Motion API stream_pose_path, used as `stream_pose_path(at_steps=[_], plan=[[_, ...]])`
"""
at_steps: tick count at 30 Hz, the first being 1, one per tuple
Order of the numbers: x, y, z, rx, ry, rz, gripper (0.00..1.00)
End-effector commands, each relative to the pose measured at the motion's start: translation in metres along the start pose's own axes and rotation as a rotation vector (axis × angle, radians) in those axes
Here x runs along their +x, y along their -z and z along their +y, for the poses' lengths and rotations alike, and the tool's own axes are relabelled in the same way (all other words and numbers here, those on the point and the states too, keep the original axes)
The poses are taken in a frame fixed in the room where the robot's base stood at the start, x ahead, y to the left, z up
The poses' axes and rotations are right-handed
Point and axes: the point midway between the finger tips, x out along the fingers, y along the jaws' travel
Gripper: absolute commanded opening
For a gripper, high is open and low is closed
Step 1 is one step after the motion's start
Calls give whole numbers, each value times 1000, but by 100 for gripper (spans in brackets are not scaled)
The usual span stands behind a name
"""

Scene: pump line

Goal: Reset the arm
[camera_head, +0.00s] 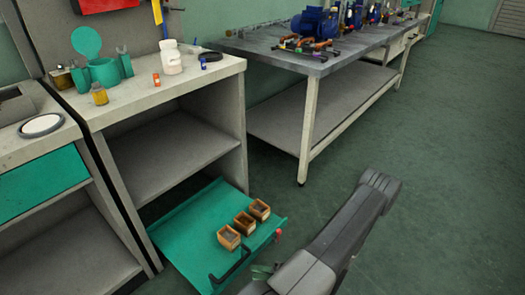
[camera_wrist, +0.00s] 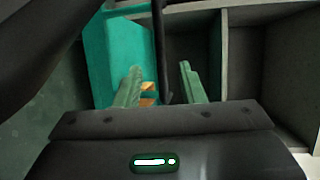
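My gripper shows in the wrist view (camera_wrist: 159,76) with its two green fingers spread apart, open. Nothing is clamped between them. A black bar handle (camera_wrist: 161,50) runs through the gap between the fingers in that view; I cannot tell how near it is. In the head view the handle (camera_head: 232,266) is on the front edge of a pulled-out teal drawer (camera_head: 190,235), low under the bench. My dark arm reaches in from the bottom right, and a green part of my gripper (camera_head: 263,270) shows just right of the handle, mostly hidden.
Three small wooden boxes (camera_head: 243,222) sit on the drawer. The bench above (camera_head: 150,105) holds a white jar (camera_head: 171,57), teal holders (camera_head: 105,72) and small bottles. A table (camera_head: 300,62) with blue pumps (camera_head: 315,22) stands behind. The green floor at right is clear.

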Motion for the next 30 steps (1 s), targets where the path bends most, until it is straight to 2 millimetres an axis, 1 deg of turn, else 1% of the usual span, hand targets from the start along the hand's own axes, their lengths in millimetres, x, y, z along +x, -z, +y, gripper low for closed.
stream_pose_path(at_steps=[1, 6, 7, 8, 9, 30], plan=[[-6, 1, -1, 0, 0, 4, 36], [-22, 0, -1, 0, 0, 4, 36], [-25, 0, -1, 0, -1, 4, 36], [-23, 0, 0, 0, -1, 0, 36], [-16, -1, 1, 1, 0, -5, 36], [51, -1, 1, 1, 0, -6, 36]])
